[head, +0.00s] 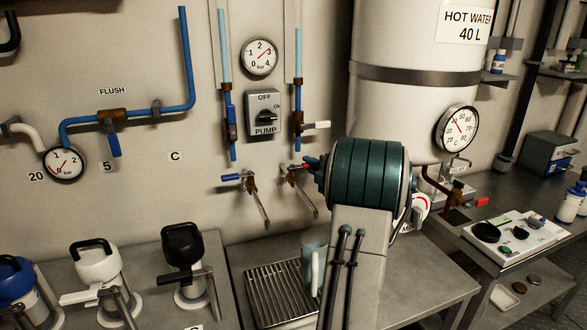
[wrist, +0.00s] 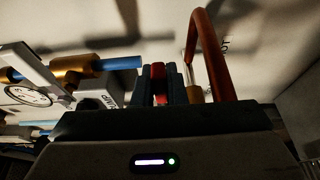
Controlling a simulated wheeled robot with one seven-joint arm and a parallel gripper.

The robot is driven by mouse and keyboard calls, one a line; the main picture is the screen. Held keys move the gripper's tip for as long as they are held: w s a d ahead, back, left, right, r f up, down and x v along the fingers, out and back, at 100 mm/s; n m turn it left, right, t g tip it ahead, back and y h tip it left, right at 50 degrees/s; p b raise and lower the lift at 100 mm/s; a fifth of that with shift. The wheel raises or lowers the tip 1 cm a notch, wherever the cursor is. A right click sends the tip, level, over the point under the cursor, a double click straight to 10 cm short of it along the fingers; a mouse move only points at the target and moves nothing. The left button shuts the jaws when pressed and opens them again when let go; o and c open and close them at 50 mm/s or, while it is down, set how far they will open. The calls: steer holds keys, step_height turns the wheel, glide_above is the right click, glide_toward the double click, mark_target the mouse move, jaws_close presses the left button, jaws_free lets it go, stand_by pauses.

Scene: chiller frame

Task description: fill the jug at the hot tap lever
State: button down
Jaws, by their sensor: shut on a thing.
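The hot tap (head: 292,178) is a brass tap on the wall with a red lever (head: 308,165). The red lever also shows in the wrist view (wrist: 158,71), between the two dark fingers of my gripper (wrist: 160,88). My gripper is shut on it. In the head view my arm hides most of the gripper. The pale blue jug (head: 311,250) with a white handle stands upright on the ribbed drip tray (head: 262,290), below the hot tap's spout. My arm covers its right side. I cannot see its inside or any water stream.
A blue-lever tap (head: 235,178) is just left of the hot tap. The hot water tank (head: 415,110) stands behind my arm. A pump switch (head: 264,116) is above the taps. Several lidded vessels (head: 182,255) line the left counter. The counter right of the tray (head: 440,285) is clear.

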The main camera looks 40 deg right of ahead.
steer(key=shift+w+n+y, duration=0.2)
steer(key=shift+n+y, duration=0.1)
steer(key=shift+y, duration=0.1)
steer(key=shift+d+r+n+y, duration=0.15)
steer(key=shift+n+y, duration=0.25)
steer(key=shift+y, duration=0.1)
steer(key=c, duration=1.5)
jaws_free()
steer(key=shift+w, duration=0.15)
steer(key=shift+o, duration=0.2)
